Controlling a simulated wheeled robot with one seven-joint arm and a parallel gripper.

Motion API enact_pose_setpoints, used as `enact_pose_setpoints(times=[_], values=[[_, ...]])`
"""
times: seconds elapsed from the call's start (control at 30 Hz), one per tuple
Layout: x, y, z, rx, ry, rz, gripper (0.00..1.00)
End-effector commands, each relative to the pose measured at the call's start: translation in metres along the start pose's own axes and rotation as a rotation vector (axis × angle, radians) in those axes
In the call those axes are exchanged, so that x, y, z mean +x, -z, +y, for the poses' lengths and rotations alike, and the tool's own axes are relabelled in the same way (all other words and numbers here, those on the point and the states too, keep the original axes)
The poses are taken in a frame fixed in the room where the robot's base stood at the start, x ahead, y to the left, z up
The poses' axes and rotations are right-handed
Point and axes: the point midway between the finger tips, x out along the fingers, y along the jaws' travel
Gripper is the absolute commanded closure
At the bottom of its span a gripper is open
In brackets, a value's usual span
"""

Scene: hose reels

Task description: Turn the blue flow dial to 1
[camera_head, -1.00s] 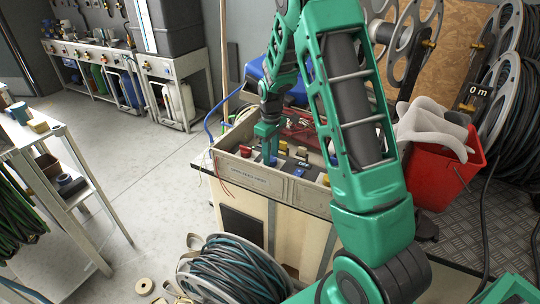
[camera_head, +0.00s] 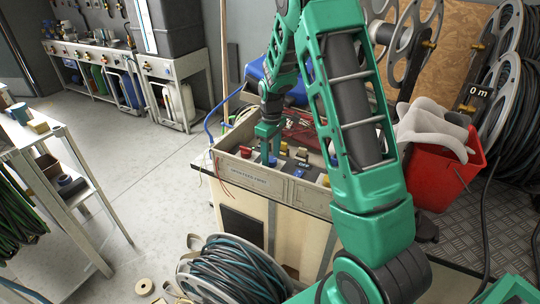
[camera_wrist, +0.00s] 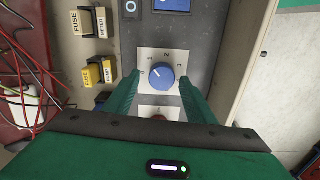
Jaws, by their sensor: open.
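The blue flow dial (camera_wrist: 161,76) sits on a pale square plate with numbers around it, in the middle of the wrist view. Its white mark points up and left, toward the side of the plate with the low numbers; I cannot tell exactly where it rests. My gripper (camera_wrist: 160,88) is open, with one green finger on each side of the dial. Whether the fingers touch it is not clear. In the head view my gripper (camera_head: 268,150) reaches down into the panel box, and the dial (camera_head: 272,161) shows only as a bit of blue beneath it.
The panel box (camera_head: 250,178) has raised walls around the controls. Yellow and white fuse blocks (camera_wrist: 100,72) stand left of the dial, with red wires (camera_wrist: 25,60) beyond. A blue switch (camera_wrist: 172,4) lies above the dial. A red bucket (camera_head: 445,180) stands at the right.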

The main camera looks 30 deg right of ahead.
Motion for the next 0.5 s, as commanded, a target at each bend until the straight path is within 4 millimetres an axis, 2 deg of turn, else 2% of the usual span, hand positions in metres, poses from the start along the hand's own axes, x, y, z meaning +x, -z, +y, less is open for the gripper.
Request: enact_pose_setpoints(times=[0.17,0.5], values=[[-0.011,0.0,0.0,0.0,0.0,0.0,0.5],[-0.072,0.003,0.001,-0.001,-0.001,0.003,0.5]])
